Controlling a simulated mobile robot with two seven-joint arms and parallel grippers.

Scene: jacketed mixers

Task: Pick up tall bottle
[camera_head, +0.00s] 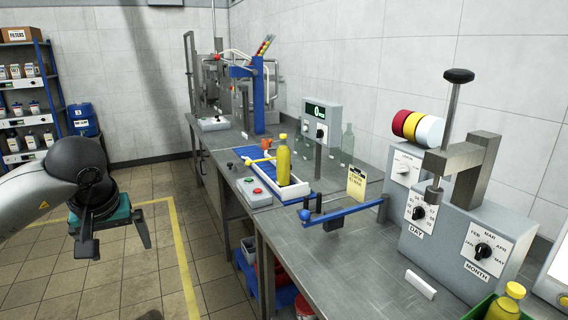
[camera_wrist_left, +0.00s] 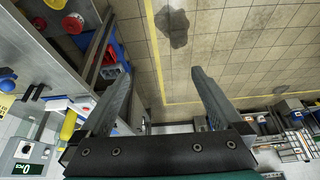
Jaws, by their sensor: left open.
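A tall yellow bottle (camera_head: 283,160) stands upright on the blue and white conveyor (camera_head: 300,190) on the bench. It also shows at the left of the left wrist view (camera_wrist_left: 68,125). Another yellow bottle (camera_head: 506,303) stands in a green crate (camera_head: 480,310) at the bottom right, its lower part cut off by the frame. My left gripper (camera_head: 114,243) is open and empty, over the floor left of the bench and well apart from the bottles. Its two fingers (camera_wrist_left: 163,76) stand apart in the left wrist view. My right gripper is not seen.
The steel bench (camera_head: 345,255) carries a blue lever arm (camera_head: 340,213), a date-dial machine (camera_head: 465,235), a display box (camera_head: 322,122) and clear bottles (camera_head: 347,140). A shelf (camera_head: 25,110) and a blue drum (camera_head: 83,120) stand at the far left.

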